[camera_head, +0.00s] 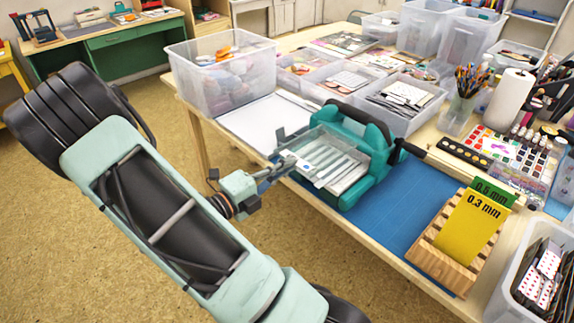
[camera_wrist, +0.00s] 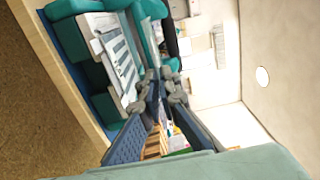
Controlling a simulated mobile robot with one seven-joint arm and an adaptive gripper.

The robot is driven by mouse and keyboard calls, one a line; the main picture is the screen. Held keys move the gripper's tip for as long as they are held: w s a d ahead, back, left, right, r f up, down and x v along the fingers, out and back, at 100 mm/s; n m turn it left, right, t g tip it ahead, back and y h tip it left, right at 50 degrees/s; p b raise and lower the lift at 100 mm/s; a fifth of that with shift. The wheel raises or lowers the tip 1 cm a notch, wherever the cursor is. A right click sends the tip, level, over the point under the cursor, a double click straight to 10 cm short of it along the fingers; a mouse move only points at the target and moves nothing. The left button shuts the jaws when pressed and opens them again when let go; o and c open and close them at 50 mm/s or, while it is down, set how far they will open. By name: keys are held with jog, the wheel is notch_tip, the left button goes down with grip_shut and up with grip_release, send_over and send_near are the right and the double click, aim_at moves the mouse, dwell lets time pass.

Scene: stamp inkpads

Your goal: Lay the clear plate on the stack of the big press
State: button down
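The big press (camera_head: 378,150) is a teal machine with a dark handle on the blue mat. A pale stack with stripes (camera_head: 343,176) lies in its opening; it also shows in the wrist view (camera_wrist: 122,62). The clear plate (camera_head: 318,139) shows as a see-through sheet over the stack, at an angle. My gripper (camera_head: 288,163) is at the plate's near left edge, its fingers close together on that edge. In the wrist view the fingertips (camera_wrist: 166,84) nearly meet, with the thin plate edge between them. Whether the plate touches the stack is hard to tell.
A wooden rack (camera_head: 450,262) holds yellow and green cards marked 0.3 mm and 0.5 mm, right of the press. Clear bins (camera_head: 222,75) stand behind and left. A white sheet (camera_head: 262,122) lies left of the press. The blue mat (camera_head: 415,195) is bare between press and rack.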

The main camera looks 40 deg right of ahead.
jog(key=shift+a+p, duration=0.1)
jog(key=shift+p, duration=0.2)
jog(key=shift+f, duration=0.8)
jog(key=shift+f, duration=0.1)
jog(key=shift+f, duration=0.15)
jog(key=shift+d+f, duration=0.1)
jog(key=shift+d, duration=0.1)
jog(key=shift+w+d+f+b, duration=0.15)
jog(key=shift+d+f+b, duration=0.15)
jog(key=shift+d+f, duration=0.8)
